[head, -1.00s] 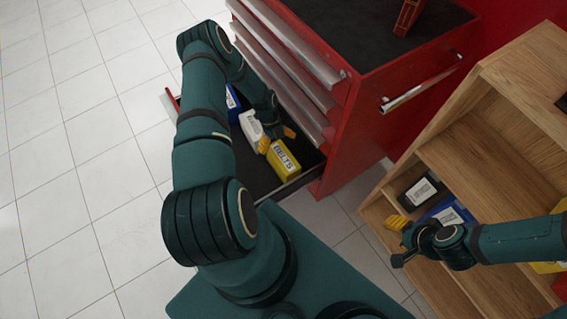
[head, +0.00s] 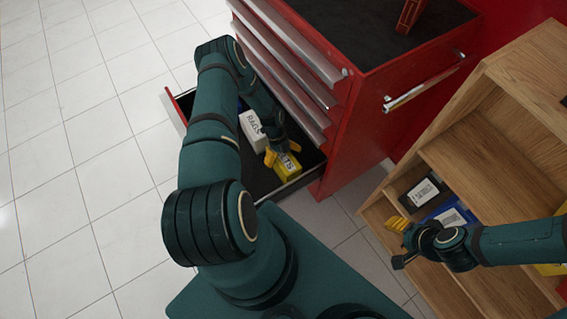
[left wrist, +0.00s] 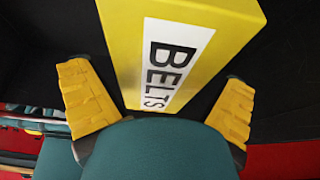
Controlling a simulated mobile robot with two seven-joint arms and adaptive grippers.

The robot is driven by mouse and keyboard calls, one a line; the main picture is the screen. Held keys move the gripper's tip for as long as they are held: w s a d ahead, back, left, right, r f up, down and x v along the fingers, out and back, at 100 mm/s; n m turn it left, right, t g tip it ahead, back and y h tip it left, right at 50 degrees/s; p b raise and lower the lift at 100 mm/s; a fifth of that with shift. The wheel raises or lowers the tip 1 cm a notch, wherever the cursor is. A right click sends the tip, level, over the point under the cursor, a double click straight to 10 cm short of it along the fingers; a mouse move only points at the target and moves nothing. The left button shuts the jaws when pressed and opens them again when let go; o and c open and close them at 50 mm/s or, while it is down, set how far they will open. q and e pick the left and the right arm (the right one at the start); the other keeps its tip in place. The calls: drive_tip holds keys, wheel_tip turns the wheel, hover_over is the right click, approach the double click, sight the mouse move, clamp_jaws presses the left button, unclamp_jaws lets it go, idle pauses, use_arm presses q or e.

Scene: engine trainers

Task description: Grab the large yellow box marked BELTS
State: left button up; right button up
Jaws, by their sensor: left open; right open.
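The yellow box marked BELTS (head: 288,168) lies in the open bottom drawer of the red tool cabinet, at the drawer's right end. It shows large in the left wrist view (left wrist: 225,35), its white label facing the camera. My left gripper (head: 283,152) is over the box, partly hiding its label in the head view. In the left wrist view its yellow fingers (left wrist: 160,100) are open, one on each side of the box's near end, with gaps to it. My right gripper (head: 398,240) is open and empty by the wooden shelf.
The drawer (head: 262,183) also holds a white box (head: 252,130) left of the yellow one, and a blue box mostly hidden by my arm. The red cabinet (head: 350,125) rises behind. The wooden shelf (head: 480,160) at right holds a black box (head: 422,191) and a blue box (head: 452,213).

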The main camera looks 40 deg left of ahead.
use_arm(q)
drive_tip(key=shift+f, duration=0.25)
idle(0.4)
drive_tip(key=c, duration=1.2)
